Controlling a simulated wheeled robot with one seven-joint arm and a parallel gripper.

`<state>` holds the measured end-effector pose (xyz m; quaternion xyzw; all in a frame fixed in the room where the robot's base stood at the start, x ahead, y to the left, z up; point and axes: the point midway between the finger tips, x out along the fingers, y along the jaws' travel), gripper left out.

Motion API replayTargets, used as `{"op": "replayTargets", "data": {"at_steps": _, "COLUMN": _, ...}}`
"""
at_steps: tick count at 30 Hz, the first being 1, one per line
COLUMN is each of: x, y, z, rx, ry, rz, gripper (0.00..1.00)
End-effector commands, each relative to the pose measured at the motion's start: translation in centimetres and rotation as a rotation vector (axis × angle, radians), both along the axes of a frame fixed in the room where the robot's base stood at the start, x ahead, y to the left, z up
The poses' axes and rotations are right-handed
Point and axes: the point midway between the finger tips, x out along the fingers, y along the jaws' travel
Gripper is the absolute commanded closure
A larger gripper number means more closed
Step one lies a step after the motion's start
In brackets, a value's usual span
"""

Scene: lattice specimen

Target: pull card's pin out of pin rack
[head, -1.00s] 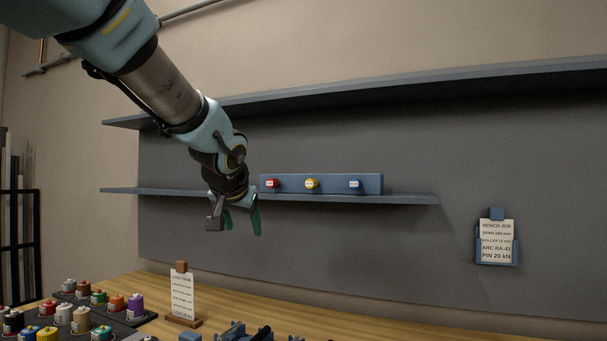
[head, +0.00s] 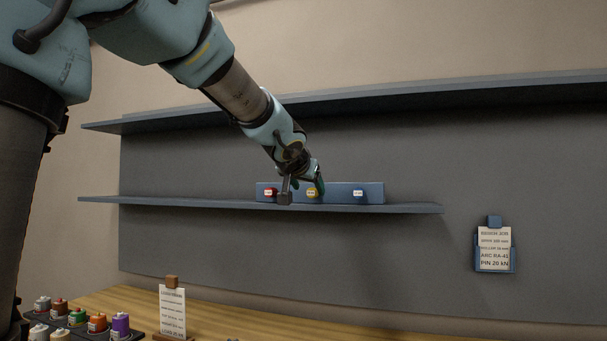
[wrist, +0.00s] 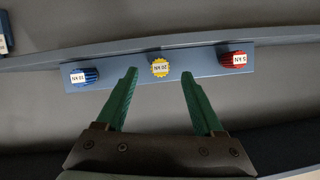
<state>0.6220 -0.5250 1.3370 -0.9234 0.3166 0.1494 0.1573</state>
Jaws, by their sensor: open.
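The card (head: 495,250) hangs in a blue holder on the grey wall panel at right; its bottom line reads PIN 20 kN. The blue-grey pin rack (head: 338,194) sits on the lower shelf with a red, a yellow and a blue pin. In the wrist view the yellow pin (wrist: 160,68) has an upside-down label that seems to read 20 kN. The blue pin (wrist: 84,77) and red pin (wrist: 233,61) are to either side. My gripper (wrist: 160,76) is open and empty, its green fingertips flanking the yellow pin; how far they reach along it is unclear.
The lower shelf (head: 150,203) runs under the rack and an upper shelf (head: 450,93) runs above it. A white printed card on a stand (head: 172,310) and several coloured capped weights stand on the wooden bench below.

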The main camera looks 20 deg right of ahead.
Motion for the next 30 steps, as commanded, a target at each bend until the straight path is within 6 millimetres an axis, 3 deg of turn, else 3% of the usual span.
{"op": "replayTargets", "data": {"at_steps": 6, "x": 1.7, "y": -1.2, "z": -0.8, "rx": 0.001, "ry": -0.001, "rz": 0.001, "gripper": 0.31}}
{"op": "replayTargets", "data": {"at_steps": 17, "x": 2.1, "y": -1.4, "z": -1.0, "rx": -0.001, "ry": 0.001, "rz": 0.0, "gripper": 0.31}}
{"op": "replayTargets", "data": {"at_steps": 30, "x": 2.0, "y": -1.4, "z": -1.0, "rx": 0.0, "ry": 0.0, "rz": 0.0, "gripper": 0.79}}
